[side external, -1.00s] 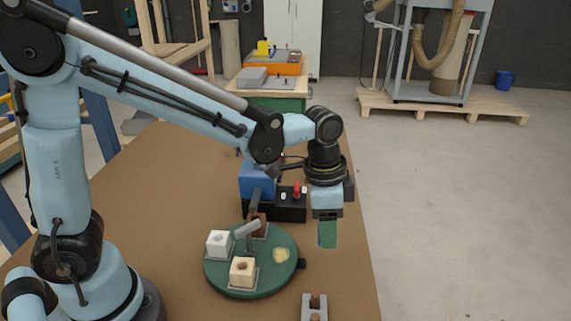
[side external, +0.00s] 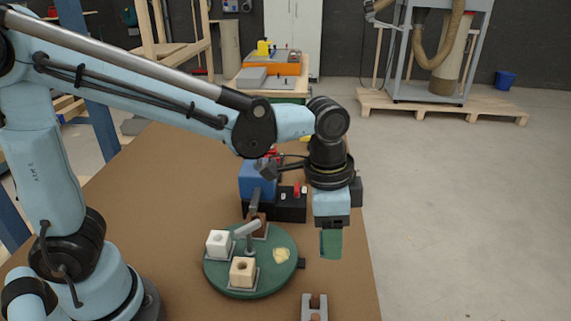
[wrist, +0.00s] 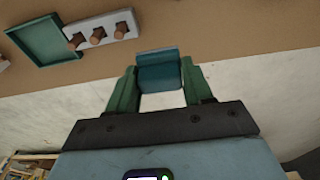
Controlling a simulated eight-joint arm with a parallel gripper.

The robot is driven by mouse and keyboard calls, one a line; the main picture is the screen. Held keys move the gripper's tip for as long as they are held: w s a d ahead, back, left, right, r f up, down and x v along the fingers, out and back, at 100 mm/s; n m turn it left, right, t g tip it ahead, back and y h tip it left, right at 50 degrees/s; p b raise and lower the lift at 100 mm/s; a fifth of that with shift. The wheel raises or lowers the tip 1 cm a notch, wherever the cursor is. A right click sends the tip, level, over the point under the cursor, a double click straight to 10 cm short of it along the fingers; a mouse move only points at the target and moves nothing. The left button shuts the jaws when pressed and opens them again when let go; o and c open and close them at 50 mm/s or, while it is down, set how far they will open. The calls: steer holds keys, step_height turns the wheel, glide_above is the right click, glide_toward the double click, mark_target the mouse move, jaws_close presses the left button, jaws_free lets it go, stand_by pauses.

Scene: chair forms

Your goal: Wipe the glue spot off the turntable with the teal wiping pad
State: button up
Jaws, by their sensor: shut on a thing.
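The round green turntable (side external: 268,282) sits on the brown table. A pale yellow glue spot (side external: 281,255) lies on the right part of its top. A white block (side external: 219,243), a pale wooden block (side external: 242,271) and a brown block (side external: 259,227) stand in holders on it. My gripper (side external: 331,245) hangs in the air to the right of the turntable, near the table's right edge. In the wrist view its green fingers (wrist: 158,85) are shut on the teal wiping pad (wrist: 158,72). In the side view I cannot clearly separate the pad from the fingers.
A grey arm-like fixture (side external: 247,230) rises over the turntable. Behind stand a blue box (side external: 257,178) and a black box (side external: 291,208) with a red switch. A grey slotted holder (side external: 314,307) is in front. The wrist view shows a green tray (wrist: 47,40) and a pegged rack (wrist: 98,35).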

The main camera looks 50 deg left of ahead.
glide_above(285, 266)
steer(key=w+a, duration=0.3)
steer(key=shift+w+a+f, duration=0.1)
steer(key=shift+a+f, duration=0.1)
steer(key=shift+f, duration=1.65)
steer(key=shift+a+f, duration=0.15)
steer(key=shift+f, duration=1.65)
steer(key=shift+s+d+f, duration=0.3)
steer(key=shift+f, duration=0.2)
steer(key=shift+c, duration=0.7)
steer(key=shift+s+d+f, duration=0.25)
steer(key=shift+s+d, duration=1.05)
steer(key=shift+w+a, duration=1.4)
steer(key=shift+s+d+f, duration=0.1)
steer(key=shift+s+d, duration=1.35)
steer(key=shift+w+a, duration=1.65)
steer(key=s+d, duration=0.3)
steer(key=shift+s+d, duration=0.2)
step_height(285, 266, up, 8)
steer(key=shift+r, duration=0.2)
